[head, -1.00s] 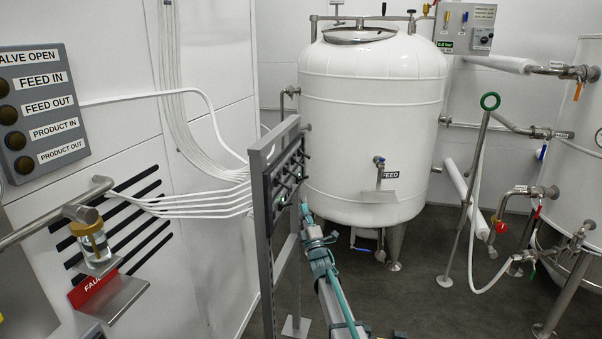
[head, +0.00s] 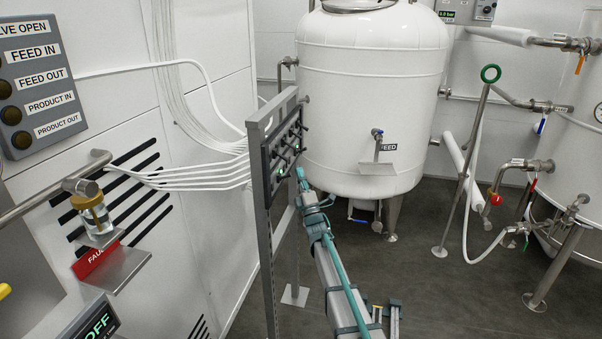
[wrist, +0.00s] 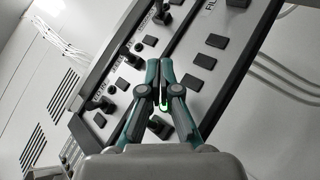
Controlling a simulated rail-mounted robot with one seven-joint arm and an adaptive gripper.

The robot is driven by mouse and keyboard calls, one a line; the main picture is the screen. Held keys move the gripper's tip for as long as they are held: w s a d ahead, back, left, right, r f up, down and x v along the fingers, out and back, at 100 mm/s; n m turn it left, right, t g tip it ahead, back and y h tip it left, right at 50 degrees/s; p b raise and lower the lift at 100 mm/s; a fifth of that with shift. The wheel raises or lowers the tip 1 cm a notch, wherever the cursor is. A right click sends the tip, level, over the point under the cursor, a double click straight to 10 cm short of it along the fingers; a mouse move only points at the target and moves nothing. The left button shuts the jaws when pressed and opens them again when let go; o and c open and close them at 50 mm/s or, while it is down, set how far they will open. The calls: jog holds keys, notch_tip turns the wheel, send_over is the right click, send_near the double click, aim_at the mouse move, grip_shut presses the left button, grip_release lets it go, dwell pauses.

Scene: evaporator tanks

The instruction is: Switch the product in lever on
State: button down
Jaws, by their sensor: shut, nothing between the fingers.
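The lever panel (head: 268,165) is a dark board on a grey metal frame, seen edge-on in the head view. In the wrist view the panel (wrist: 185,65) carries several black levers, black square pads and white labels. The labels are too small or cut off to tell which lever is product in. My gripper (head: 301,172) is at the panel's lower right part. In the wrist view my gripper (wrist: 160,65) has its fingertips together and empty in front of the panel.
A white feed tank (head: 370,90) stands behind the panel. White cables (head: 205,175) run from the left wall to the panel. A sign board (head: 40,85) and a steel pipe (head: 45,210) are at left.

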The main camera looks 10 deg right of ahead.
jog(key=p, duration=0.3)
send_near(293, 134)
jog(key=w+a+r, duration=0.1)
jog(key=a+r, duration=0.1)
jog(key=shift+w+d+r+p, duration=0.25)
jog(key=shift+w+d+p, duration=0.1)
jog(key=shift+w, duration=0.15)
jog(key=shift+w+d+r+p, duration=0.25)
jog(key=shift+w+p, duration=0.1)
jog(key=shift+w, duration=0.15)
jog(key=shift+w+d+r, duration=0.1)
jog(key=shift+w+d, duration=0.3)
jog(key=shift+d, duration=0.05)
jog(key=shift+s+a, duration=0.1)
jog(key=shift+a, duration=0.1)
